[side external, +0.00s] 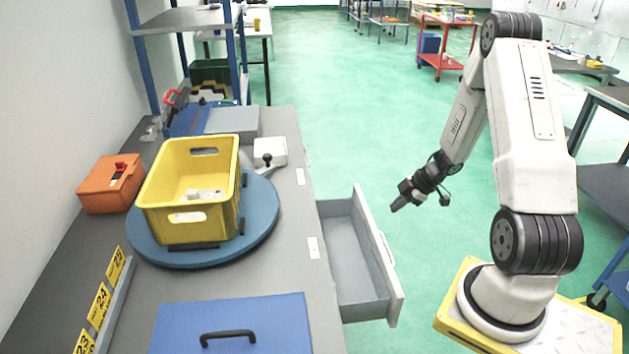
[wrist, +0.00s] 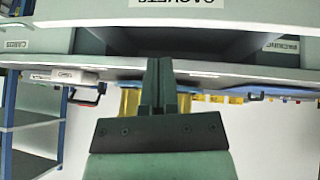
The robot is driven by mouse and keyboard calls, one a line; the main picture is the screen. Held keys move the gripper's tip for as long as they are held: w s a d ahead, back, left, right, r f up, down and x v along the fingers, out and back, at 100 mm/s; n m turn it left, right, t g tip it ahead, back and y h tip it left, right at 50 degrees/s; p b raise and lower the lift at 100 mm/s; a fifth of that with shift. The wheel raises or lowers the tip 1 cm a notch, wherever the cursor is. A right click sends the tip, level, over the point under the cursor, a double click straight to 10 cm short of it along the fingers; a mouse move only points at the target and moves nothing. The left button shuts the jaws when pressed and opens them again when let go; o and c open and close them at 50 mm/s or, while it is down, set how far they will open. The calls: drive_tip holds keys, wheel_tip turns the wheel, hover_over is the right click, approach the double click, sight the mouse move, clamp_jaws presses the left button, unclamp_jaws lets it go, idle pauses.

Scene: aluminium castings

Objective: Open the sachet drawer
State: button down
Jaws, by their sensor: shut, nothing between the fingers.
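The sachet drawer (side external: 352,262) stands pulled out from the workbench's right side, its grey inside open to view and seemingly empty. Its pale front panel has a handle (side external: 386,250) on the outer face. In the wrist view, the drawer front (wrist: 240,15) runs along the top edge, with an upside-down label reading "SACHETS" cut off by the frame. My gripper (side external: 396,206) is in the air just outside the drawer front, apart from the handle. Its fingers (wrist: 158,62) are together with nothing between them.
On the workbench (side external: 284,140) are a yellow crate (side external: 187,232) on a blue turntable (side external: 262,213), an orange box (side external: 108,186) and a blue lid (side external: 270,318) with a black handle. Labels for neighbouring drawers flank the opening in the wrist view.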

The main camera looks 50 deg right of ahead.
drive_tip(key=w+d+g+h, duration=0.2)
drive_tip(key=w+d+h, duration=0.1)
drive_tip(key=w+h, duration=0.4)
drive_tip(key=w+a+g, duration=0.2)
drive_tip(key=a+g, duration=0.5)
drive_tip(key=a, duration=0.6)
drive_tip(key=f, duration=0.4)
drive_tip(key=shift+d, duration=0.25)
drive_tip(key=shift+s+f, duration=0.1)
drive_tip(key=shift+f, duration=0.05)
hover_over(366, 257)
drive_tip(key=w+a, duration=0.1)
drive_tip(key=w, duration=0.1)
drive_tip(key=shift+s+a+f, duration=0.1)
drive_tip(key=shift+a+f, duration=0.05)
drive_tip(key=shift+f, duration=4.35)
